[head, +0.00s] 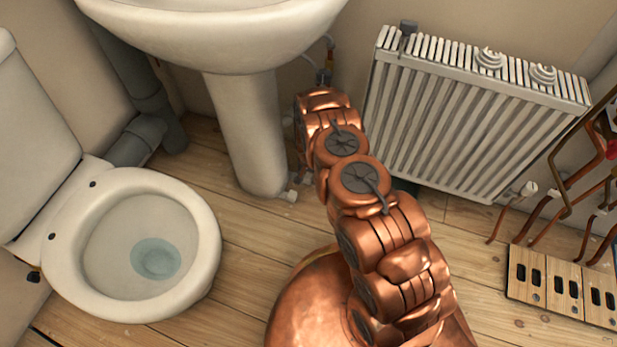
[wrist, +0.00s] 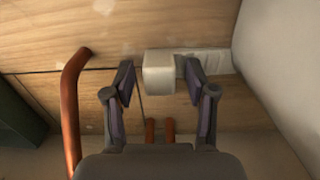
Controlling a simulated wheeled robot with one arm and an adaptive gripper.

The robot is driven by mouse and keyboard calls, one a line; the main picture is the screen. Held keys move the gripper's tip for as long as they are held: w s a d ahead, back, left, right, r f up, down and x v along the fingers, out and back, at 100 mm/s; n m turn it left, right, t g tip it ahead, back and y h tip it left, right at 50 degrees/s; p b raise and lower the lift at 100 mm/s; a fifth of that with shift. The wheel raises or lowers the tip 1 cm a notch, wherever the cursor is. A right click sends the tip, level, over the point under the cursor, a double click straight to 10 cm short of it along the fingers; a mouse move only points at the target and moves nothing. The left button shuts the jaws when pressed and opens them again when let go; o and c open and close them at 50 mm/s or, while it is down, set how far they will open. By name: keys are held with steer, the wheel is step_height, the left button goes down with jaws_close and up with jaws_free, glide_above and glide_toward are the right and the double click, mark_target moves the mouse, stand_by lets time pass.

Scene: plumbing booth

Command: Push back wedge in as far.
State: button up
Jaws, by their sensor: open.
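In the wrist view, a pale wedge lies on the wooden floor, with a blocky end (wrist: 158,73) and a ridged, flatter part (wrist: 214,62) running right to the white pedestal (wrist: 285,55). How far it reaches under the pedestal is hidden. My gripper (wrist: 158,66) is open, one finger on each side of the blocky end. I cannot tell whether either finger touches it. In the head view, a small pale piece (head: 289,196) shows at the foot of the basin pedestal (head: 248,135). My arm hides the gripper there.
A copper pipe (wrist: 71,110) rises left of my gripper, and two short copper pipes (wrist: 160,130) stand just below the wedge in the wrist view. A radiator (head: 465,115) stands right of my arm, a toilet (head: 135,245) left. Floor between toilet and pedestal is clear.

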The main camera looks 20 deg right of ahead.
jaws_close()
stand_by(0.3)
stand_by(0.3)
